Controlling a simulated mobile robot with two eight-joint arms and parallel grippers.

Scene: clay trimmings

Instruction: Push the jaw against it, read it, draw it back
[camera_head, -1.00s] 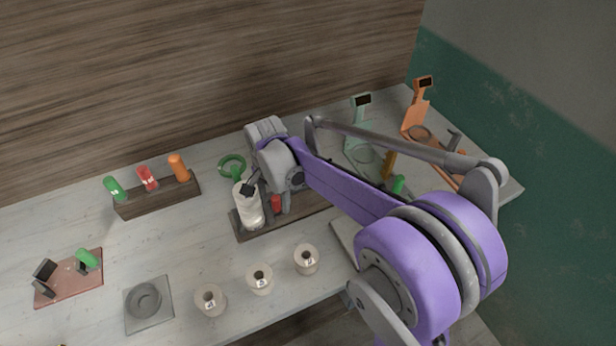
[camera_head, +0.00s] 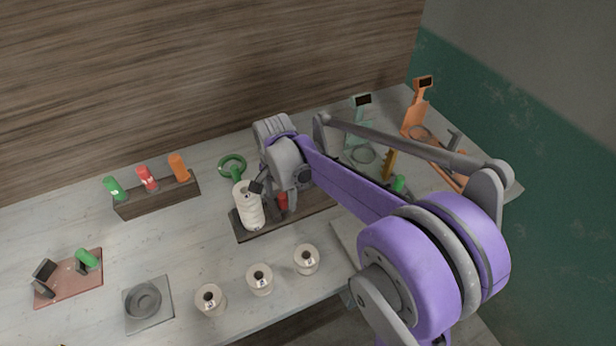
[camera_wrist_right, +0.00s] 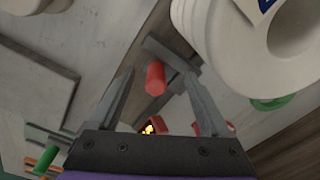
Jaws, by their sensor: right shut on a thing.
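A white spool-like cylinder (camera_head: 249,209) stands upright on a dark board (camera_head: 242,235) in the head view. It fills the upper right of the right wrist view (camera_wrist_right: 262,48). A sliding jaw with a red handle (camera_head: 282,201) is just right of it, with a small black display (camera_head: 257,187) above. In the wrist view the red handle (camera_wrist_right: 155,78) lies between my right gripper's fingers (camera_wrist_right: 163,88), by a grey bar (camera_wrist_right: 168,54). My right gripper is shut on this jaw, though contact is hard to see. The display's reading is unreadable. My left gripper is out of view.
Three numbered spools (camera_head: 260,280) stand along the front. A rack (camera_head: 157,196) holds green, red and orange cylinders. A green ring (camera_head: 232,166) lies behind the board. A grey dish plate (camera_head: 146,302) and a pinkish plate (camera_head: 72,287) are left. Orange (camera_head: 418,112) and mint (camera_head: 360,118) stands are at the right.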

